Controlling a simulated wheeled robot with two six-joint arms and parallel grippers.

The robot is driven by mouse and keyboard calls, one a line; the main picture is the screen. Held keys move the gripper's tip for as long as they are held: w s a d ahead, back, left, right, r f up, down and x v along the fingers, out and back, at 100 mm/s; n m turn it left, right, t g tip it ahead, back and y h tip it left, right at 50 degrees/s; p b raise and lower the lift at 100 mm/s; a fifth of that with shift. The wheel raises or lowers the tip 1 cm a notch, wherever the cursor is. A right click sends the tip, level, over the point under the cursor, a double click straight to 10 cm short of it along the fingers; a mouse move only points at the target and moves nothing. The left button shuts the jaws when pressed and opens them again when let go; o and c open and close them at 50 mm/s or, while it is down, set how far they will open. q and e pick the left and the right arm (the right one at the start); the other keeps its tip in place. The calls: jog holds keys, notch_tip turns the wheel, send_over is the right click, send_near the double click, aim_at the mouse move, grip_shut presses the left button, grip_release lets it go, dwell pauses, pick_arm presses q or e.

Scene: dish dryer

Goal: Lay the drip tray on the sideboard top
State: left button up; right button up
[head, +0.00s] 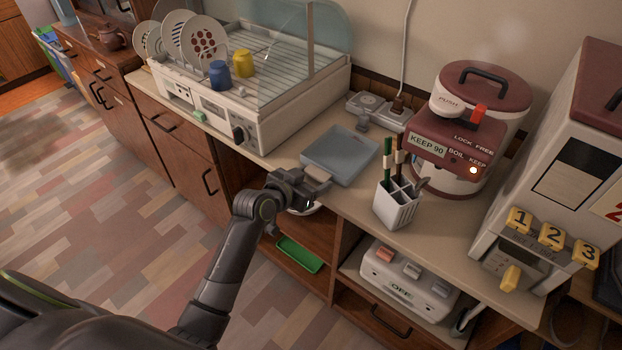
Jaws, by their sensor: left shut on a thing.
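The drip tray (342,153), a flat square blue-grey tray, is level at the sideboard top (277,152), between the dish dryer and the cutlery holder. I cannot tell whether it rests on the top or hangs slightly above it. My left gripper (318,180) is at the tray's near edge, shut on it; the fingers hide part of that edge. My right gripper is not in view.
The dish dryer (262,128) holds plates and cups. A white cutlery holder (396,203) and a large hot-water pot (470,130) stand right of the tray. A power strip (374,105) lies behind it. A green tray (300,254) is on the shelf below.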

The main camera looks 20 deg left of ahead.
pick_arm(q)
jog(key=shift+f, duration=0.2)
jog(key=o, duration=1.1)
jog(key=shift+c, duration=0.2)
jog(key=shift+r, duration=0.1)
jog(key=shift+r, duration=0.15)
jog(key=v, duration=1.2)
